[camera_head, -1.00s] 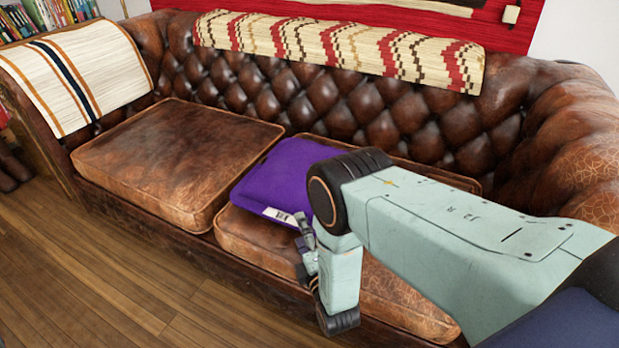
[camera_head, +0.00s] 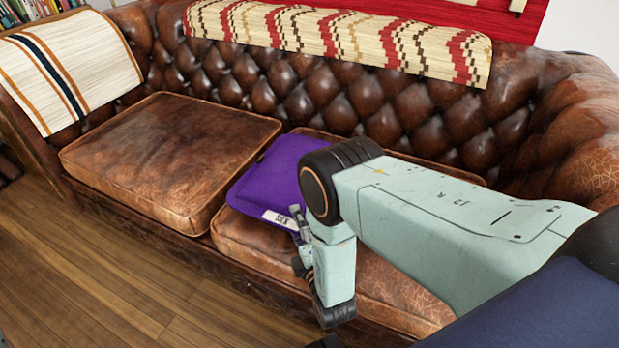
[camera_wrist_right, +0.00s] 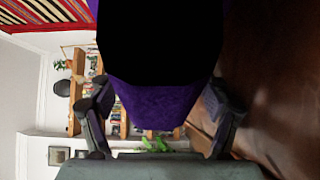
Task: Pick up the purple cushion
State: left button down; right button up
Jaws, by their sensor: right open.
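The purple cushion (camera_head: 268,178) lies on the right seat of the leather sofa, close to the left seat cushion. A pale label shows at its front edge, and my right arm hides its right part. My right gripper (camera_head: 299,228) is at the cushion's near edge, partly hidden by my wrist. In the right wrist view, the gripper (camera_wrist_right: 158,95) has its fingers spread wide. The purple cushion (camera_wrist_right: 155,105) shows between them, behind a black area that hides much of it. I cannot tell whether the fingers touch it. My left gripper is not in view.
The left seat cushion (camera_head: 165,150) is bare. The tufted sofa back (camera_head: 310,95) rises behind, with a patterned throw (camera_head: 350,38) over it. A striped blanket (camera_head: 62,65) covers the left armrest. Wooden floor (camera_head: 90,275) is clear in front.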

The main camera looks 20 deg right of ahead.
jog(key=shift+s+r, duration=0.15)
jog(key=shift+r, duration=0.05)
jog(key=shift+c, duration=1.3)
jog(key=shift+f, duration=0.15)
jog(key=c, duration=1.4)
